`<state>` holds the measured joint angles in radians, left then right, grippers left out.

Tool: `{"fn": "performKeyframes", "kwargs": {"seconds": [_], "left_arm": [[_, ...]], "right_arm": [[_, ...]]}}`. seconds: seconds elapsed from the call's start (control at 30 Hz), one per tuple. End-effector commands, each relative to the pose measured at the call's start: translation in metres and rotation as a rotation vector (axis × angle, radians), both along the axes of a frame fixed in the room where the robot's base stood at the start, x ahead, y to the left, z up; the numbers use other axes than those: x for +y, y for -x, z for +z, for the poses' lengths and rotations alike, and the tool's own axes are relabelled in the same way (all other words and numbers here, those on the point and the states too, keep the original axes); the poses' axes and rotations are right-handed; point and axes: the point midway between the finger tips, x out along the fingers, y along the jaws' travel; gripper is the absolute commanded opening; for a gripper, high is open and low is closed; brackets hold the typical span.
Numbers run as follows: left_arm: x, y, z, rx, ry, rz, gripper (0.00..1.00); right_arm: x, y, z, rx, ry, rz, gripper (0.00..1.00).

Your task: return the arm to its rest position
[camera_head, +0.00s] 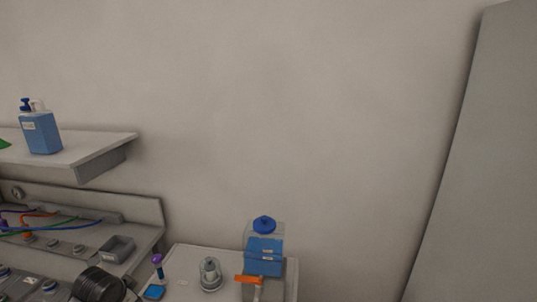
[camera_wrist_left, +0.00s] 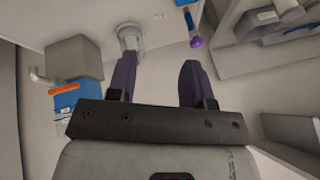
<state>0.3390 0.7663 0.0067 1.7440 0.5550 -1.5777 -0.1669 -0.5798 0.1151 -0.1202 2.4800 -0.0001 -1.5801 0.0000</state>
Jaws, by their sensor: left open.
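My left gripper (camera_wrist_left: 157,78) shows in the left wrist view with its two purple fingers well apart and nothing between them. Beyond the left fingertip is a clear and grey round fitting (camera_wrist_left: 131,38) on a pale surface, apart from the fingers as far as I can tell. My left gripper cannot be made out in the head view. My right arm and gripper are in neither view.
A white bench (camera_head: 187,260) holds a blue-filled container (camera_head: 264,256), an orange-handled part (camera_head: 248,280), a glass-domed fitting (camera_head: 210,274), a purple-topped tube (camera_head: 158,266) and a blue pad (camera_head: 154,292). A shelf (camera_head: 100,146) holds a blue bottle (camera_head: 42,136). The wall above is bare.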

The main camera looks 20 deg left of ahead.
Motion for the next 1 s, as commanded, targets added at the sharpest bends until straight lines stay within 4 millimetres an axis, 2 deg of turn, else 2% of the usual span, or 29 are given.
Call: {"fn": "performKeyframes", "kwargs": {"seconds": [0.03, 0.07, 0.17, 0.27, 0.3, 0.37, 0.4, 0.5, 0.6, 0.8, 0.97, 1.0], "left_arm": [[-0.022, -0.001, 0.008, -0.055, -0.030, 0.003, 0.47], [-0.034, 0.000, 0.010, -0.086, -0.047, 0.009, 0.47], [-0.083, 0.016, 0.009, -0.179, -0.082, 0.010, 0.47], [-0.140, 0.050, -0.006, -0.243, -0.082, -0.014, 0.47], [-0.161, 0.068, -0.013, -0.256, -0.074, -0.027, 0.47], [-0.190, 0.097, -0.026, -0.260, -0.044, -0.042, 0.47], [-0.208, 0.117, -0.035, -0.252, -0.016, -0.047, 0.47], [-0.243, 0.165, -0.060, -0.197, 0.074, -0.052, 0.47], [-0.266, 0.203, -0.085, -0.114, 0.150, -0.044, 0.47], [-0.290, 0.265, -0.130, 0.053, 0.234, -0.001, 0.47], [-0.294, 0.311, -0.154, 0.168, 0.251, 0.022, 0.47], [-0.294, 0.312, -0.142, 0.170, 0.250, 0.022, 0.47]], "right_arm": [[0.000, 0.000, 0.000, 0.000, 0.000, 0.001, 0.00], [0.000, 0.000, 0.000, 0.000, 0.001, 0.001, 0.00], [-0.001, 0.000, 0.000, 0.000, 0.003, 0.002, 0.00], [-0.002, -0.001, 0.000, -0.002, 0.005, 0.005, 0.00], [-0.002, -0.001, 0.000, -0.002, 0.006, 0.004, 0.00], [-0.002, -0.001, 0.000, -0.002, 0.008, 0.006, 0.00], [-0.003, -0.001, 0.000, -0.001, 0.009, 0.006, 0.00], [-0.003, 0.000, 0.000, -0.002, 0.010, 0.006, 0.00], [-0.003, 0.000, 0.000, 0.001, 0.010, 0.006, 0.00], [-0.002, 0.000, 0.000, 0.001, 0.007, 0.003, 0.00], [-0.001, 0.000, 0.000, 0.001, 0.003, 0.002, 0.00], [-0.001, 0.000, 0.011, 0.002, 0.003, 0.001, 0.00]]}}
